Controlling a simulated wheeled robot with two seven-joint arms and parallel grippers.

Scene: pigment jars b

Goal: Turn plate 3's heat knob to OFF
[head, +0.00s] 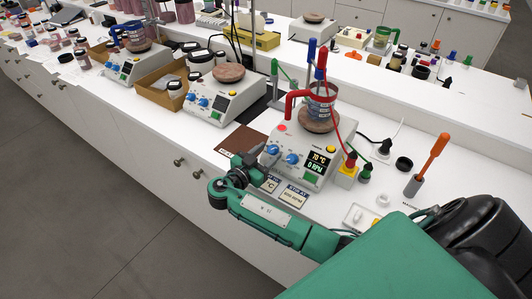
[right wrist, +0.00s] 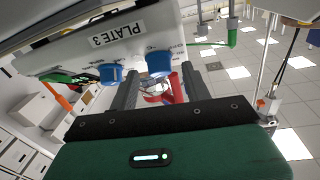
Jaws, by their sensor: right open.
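Plate 3 is the white hotplate (head: 314,181) at the front right of the bench in the head view. Its display (head: 317,161) reads 70 °C and 0 RPM. Two blue knobs, a left one (head: 273,149) and a right one (head: 292,159), sit on its front panel. The right wrist view shows the PLATE 3 label (right wrist: 118,33) and both knobs, left (right wrist: 110,73) and right (right wrist: 159,63). My right gripper (right wrist: 158,88) is open and empty, its fingers pointing at the panel on either side of the right knob there. My left gripper is out of view.
A beaker (head: 321,100) with a red clamp stands on the plate's round top. Two cards (head: 293,195) lie before it, and a brown mat (head: 243,142) lies to its left. Another hotplate (head: 222,101) stands farther left. An orange-handled tool (head: 433,151) stands at right.

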